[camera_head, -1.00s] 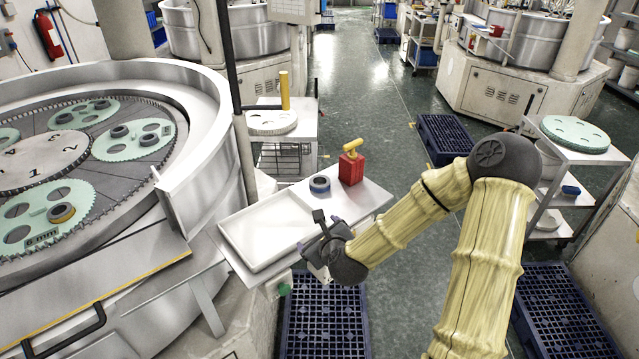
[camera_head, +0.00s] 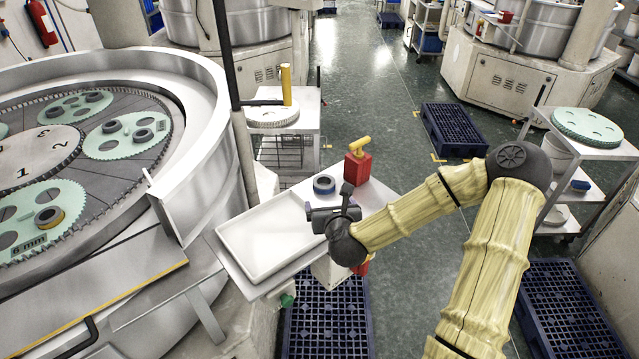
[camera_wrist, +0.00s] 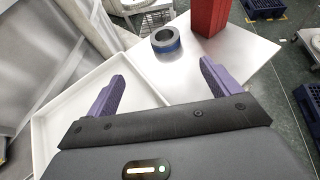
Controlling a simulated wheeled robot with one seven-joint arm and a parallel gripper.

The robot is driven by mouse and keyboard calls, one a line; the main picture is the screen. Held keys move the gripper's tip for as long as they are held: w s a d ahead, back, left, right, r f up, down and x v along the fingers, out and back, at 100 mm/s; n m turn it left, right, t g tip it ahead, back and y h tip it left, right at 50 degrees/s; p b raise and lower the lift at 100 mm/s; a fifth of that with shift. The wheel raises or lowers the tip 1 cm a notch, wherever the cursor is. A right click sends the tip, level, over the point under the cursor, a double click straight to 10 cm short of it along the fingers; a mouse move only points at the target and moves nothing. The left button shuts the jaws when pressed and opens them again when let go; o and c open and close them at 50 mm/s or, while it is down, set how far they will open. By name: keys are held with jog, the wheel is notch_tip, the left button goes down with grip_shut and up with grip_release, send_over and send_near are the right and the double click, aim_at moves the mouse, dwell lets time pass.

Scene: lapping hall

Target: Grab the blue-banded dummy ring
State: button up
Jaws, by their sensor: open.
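The blue-banded dummy ring (camera_head: 324,184) is a short dark grey ring with a blue band around its side. It lies flat on the white side shelf (camera_head: 375,190), beside the white tray (camera_head: 268,277). In the wrist view the ring (camera_wrist: 167,42) shows whole, ahead of the fingertips and roughly centred between them. My gripper (camera_head: 322,208) is open and empty, just short of the ring and apart from it. Its two purple fingers show spread in the wrist view (camera_wrist: 163,72), over the area where tray and shelf meet.
A red block with a yellow handle (camera_head: 358,168) stands close behind the ring to the right. The lapping machine's wall (camera_head: 190,190) rises at left. A yellow-banded ring (camera_head: 49,217) sits on that machine. The tray is empty.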

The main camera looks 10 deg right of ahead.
aim_at(321, 190)
jog(key=shift+s, duration=0.1)
jog(key=shift+d, duration=0.3)
jog(key=shift+w+d+f+p, duration=0.2)
jog(key=shift+w+d+p, duration=0.2)
jog(key=shift+w, duration=0.2)
jog(key=shift+w+d+f+p, duration=0.2)
jog(key=shift+w+d+p, duration=0.15)
jog(key=shift+w, duration=0.2)
jog(key=p+x, duration=0.1)
jog(key=x, duration=0.2)
jog(key=p+x, duration=0.1)
jog(key=x, duration=0.2)
jog(key=a+p+x, duration=0.1)
jog(key=x, duration=0.2)
jog(key=shift+w+f, duration=0.15)
jog(key=shift+w, duration=0.15)
jog(key=shift+a, duration=0.15)
